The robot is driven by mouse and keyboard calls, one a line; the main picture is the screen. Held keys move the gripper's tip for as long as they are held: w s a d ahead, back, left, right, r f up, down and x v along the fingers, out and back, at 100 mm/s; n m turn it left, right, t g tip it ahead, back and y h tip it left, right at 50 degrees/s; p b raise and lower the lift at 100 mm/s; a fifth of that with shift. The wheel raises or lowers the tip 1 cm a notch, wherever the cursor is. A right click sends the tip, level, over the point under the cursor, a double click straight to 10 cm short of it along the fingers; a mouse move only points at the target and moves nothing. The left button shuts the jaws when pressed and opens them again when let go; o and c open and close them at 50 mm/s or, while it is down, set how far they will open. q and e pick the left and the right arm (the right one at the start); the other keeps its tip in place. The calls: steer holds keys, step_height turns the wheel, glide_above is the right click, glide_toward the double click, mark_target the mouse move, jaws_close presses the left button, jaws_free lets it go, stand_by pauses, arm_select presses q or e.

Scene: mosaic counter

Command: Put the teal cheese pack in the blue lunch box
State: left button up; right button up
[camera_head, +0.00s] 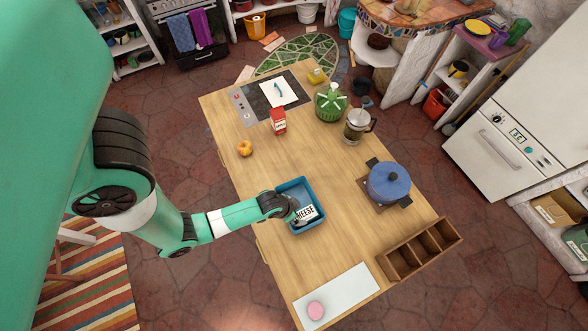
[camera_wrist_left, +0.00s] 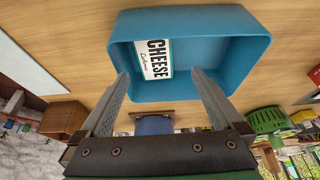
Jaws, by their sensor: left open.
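The blue lunch box (camera_head: 282,186) sits open on the wooden counter and also shows in the left wrist view (camera_wrist_left: 225,50). The cheese pack (camera_head: 307,212), with a white label reading CHEESE and a thin teal edge, is inside the box. In the left wrist view the pack (camera_wrist_left: 155,58) appears tilted against the box's inner side. My left gripper (camera_head: 292,207) is over the box beside the pack. Its fingers (camera_wrist_left: 160,73) are spread apart, with the pack beyond their tips; whether either touches it I cannot tell. My right gripper is not in view.
A blue pot (camera_head: 390,184) and a wooden divided tray (camera_head: 420,250) stand right of the box. A white board (camera_head: 345,293) with a pink round item is at the front.

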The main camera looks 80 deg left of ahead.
arm_select(q)
steer(key=p+v, duration=0.1)
steer(key=v, duration=0.2)
steer(key=shift+s+r+p, duration=0.15)
steer(key=shift+r+p, duration=0.2)
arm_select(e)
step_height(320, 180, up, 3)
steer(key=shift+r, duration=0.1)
